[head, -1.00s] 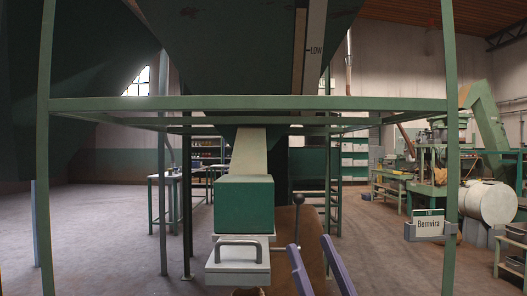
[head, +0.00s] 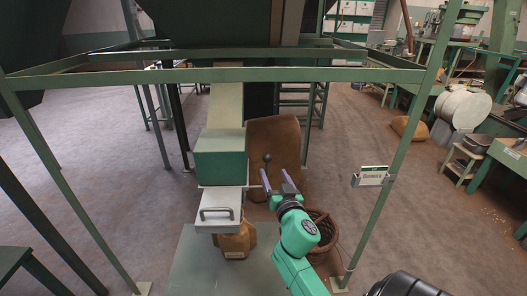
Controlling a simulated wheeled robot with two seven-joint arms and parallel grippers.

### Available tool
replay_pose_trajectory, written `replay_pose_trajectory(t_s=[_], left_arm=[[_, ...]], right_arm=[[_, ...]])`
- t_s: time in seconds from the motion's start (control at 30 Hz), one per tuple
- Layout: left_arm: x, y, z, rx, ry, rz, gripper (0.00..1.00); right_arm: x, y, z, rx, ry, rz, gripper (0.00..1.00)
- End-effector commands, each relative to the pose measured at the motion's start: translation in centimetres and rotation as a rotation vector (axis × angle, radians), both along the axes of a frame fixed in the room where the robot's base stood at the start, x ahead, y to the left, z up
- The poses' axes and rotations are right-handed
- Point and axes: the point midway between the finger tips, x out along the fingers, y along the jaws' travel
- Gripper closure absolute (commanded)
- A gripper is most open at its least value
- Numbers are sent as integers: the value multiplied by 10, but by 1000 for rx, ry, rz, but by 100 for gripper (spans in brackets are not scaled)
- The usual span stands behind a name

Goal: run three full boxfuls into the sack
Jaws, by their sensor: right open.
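A green box (head: 220,165) sits at the foot of the sloping chute (head: 226,105) under the hopper. A pale slide with a bar handle (head: 217,212) sticks out below its front. A small brown sack (head: 235,242) with a label stands under the slide, its top hidden. A lever with a dark ball knob (head: 267,158) rises to the right of the box. My right gripper (head: 277,181) has its purple fingers apart, close below the knob and near the lever's rod; I cannot tell whether they touch it. Nothing shows between them. My left gripper is out of view.
Green frame posts and a front crossbar (head: 300,75) surround the place. A wicker basket (head: 322,232) is right of my right arm. Open floor lies left.

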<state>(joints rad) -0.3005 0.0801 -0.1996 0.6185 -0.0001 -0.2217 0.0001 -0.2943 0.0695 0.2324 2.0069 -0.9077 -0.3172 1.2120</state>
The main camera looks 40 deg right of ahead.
Motion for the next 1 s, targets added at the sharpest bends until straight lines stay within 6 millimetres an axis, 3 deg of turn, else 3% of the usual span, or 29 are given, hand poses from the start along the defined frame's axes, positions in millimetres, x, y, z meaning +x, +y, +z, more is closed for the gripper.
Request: replay_pose_trajectory(t_s=[0.1, 0.3, 0.43, 0.7, 0.9, 1.0], left_arm=[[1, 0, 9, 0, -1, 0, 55], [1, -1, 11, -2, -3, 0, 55], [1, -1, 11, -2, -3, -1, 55], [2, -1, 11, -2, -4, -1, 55], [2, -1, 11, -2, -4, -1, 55], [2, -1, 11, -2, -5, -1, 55]], right_arm=[[31, -15, 5, -4, -3, 0, 29], [73, -36, 3, -2, -4, 0, 29], [86, -42, 2, -1, -3, -1, 29], [88, -43, 1, 0, -2, 1, 29], [88, -43, 1, 0, -2, 1, 100], [88, -43, 1, 0, -1, 1, 100]])
